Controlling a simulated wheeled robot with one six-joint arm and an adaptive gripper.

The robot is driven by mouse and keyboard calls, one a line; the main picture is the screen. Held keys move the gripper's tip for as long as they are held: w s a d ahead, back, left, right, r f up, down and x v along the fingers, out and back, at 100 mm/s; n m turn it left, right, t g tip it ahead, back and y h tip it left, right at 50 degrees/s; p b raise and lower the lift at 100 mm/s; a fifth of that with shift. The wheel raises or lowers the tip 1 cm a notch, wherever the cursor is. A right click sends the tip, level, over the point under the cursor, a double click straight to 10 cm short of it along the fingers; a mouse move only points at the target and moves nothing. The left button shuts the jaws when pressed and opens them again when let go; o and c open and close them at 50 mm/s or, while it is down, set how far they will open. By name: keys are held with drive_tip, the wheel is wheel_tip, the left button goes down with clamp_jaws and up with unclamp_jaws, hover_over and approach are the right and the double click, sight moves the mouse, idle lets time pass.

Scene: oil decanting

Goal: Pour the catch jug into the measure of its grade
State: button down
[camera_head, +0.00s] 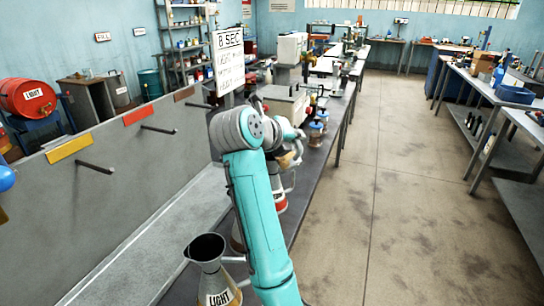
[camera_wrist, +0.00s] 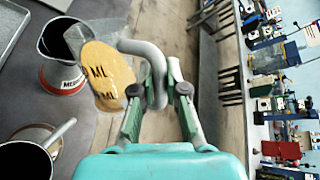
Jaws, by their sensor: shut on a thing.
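My gripper (camera_wrist: 155,82) is shut on the grey handle of the catch jug (camera_wrist: 110,72), a clear vessel with amber oil and dark ML marks. The jug seems tilted, its clear end overlapping the dark mouth of the red-banded MEDIUM measure (camera_wrist: 62,75) in the wrist view. I see no clear stream. In the head view my arm hides most of the jug (camera_head: 287,160), and the red-banded measure (camera_head: 281,200) shows partly behind my arm. The LIGHT measure (camera_head: 208,250), a metal can with a wide mouth, stands in front at the left.
A sign (camera_head: 228,60) headed "8 SEC" stands behind the bench. A grey panel (camera_head: 120,165) with pegs and coloured tags runs along the left. Another dark-mouthed can (camera_wrist: 25,160) is at the wrist view's lower left. The floor (camera_head: 420,200) on the right is clear.

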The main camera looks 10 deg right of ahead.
drive_tip(key=shift+w, duration=0.2)
drive_tip(key=shift+w+a+r+n+g+p, duration=0.3)
drive_tip(key=shift+w+r+n+g, duration=0.25)
drive_tip(key=shift+r+n+g, duration=0.2)
idle(1.0)
drive_tip(key=shift+w+a+f+n+g+p, duration=0.15)
drive_tip(key=shift+w+n+g+p, duration=0.2)
drive_tip(key=shift+w+g+p, duration=0.3)
idle(2.1)
drive_tip(key=shift+w+a+r+n+g+h+p, duration=0.2)
drive_tip(key=shift+w+r+n+g+p, duration=0.2)
drive_tip(key=shift+w, duration=0.25)
drive_tip(key=shift+w+a+r+n+g+h+p, duration=0.2)
drive_tip(key=shift+w+r+n+g+p, duration=0.15)
drive_tip(key=shift+w, duration=0.25)
idle(1.9)
